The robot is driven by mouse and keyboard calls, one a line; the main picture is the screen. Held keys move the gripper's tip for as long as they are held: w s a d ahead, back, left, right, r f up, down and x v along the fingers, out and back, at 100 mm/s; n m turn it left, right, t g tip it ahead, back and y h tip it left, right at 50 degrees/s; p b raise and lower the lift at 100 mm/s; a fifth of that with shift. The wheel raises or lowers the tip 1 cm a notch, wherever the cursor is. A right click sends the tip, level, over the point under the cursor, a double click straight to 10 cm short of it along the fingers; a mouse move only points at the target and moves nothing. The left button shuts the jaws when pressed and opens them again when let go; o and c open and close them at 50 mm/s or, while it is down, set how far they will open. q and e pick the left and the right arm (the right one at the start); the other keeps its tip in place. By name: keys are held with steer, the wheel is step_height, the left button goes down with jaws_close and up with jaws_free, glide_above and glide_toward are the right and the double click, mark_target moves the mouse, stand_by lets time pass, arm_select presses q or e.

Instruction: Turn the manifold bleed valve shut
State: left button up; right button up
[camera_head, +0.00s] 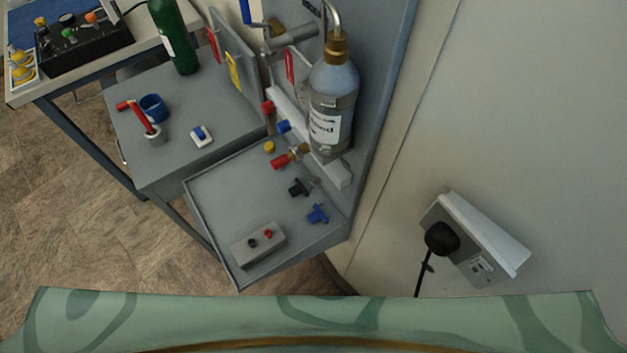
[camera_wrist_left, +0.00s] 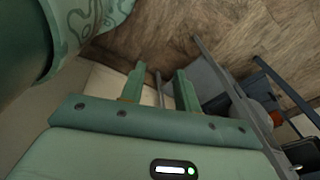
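The manifold on the blue-grey panel (camera_head: 375,70) shows a grey pipe body (camera_head: 292,38) with a brass fitting and a blue lever handle (camera_head: 250,12) at the top edge. Lower down are a red knob (camera_head: 268,107), a blue knob (camera_head: 284,126) and a brass valve with a red end (camera_head: 290,158). I cannot tell which of these is the bleed valve. My left gripper (camera_wrist_left: 158,75) shows only in the left wrist view, fingers apart with nothing between them, away from the valves. My right gripper is not in view.
The grey tray (camera_head: 215,222) holds black and blue fittings and a small box (camera_head: 258,246). A green cylinder (camera_head: 175,35) stands on the cabinet (camera_head: 180,160). A wall box (camera_head: 470,240) with a black plug is at right.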

mark_target(312, 184)
arm_select(q)
steer(key=w+a+r+m+t+y+b, duration=0.1)
steer(key=w+r+t, duration=0.1)
steer(key=w+r, duration=0.5)
steer(key=w+r+m+t, duration=0.1)
steer(key=w+r+t, duration=0.15)
steer(key=r, duration=0.75)
steer(key=w+a+r+m+t+y+b, duration=0.1)
steer(key=w+r, duration=0.5)
steer(key=r, duration=0.3)
steer(key=w+d+r+m+t+h, duration=0.2)
steer(key=d+r+m+h, duration=0.15)
steer(key=d+h, duration=0.2)
steer(key=w+d+r+m+t+h, duration=0.2)
steer(key=d+r+m+t+h, duration=0.15)
steer(key=d+h, duration=0.2)
steer(key=s+d+m+g+h, duration=0.2)
steer(key=s+m+g+h, duration=0.25)
steer(key=h, duration=0.25)
steer(key=shift+m+t, duration=0.25)
steer(key=shift+t, duration=0.2)
steer(key=x, duration=1.6)
steer(key=shift+f, duration=0.25)
steer(key=shift+c, duration=0.3)
jaws_close()
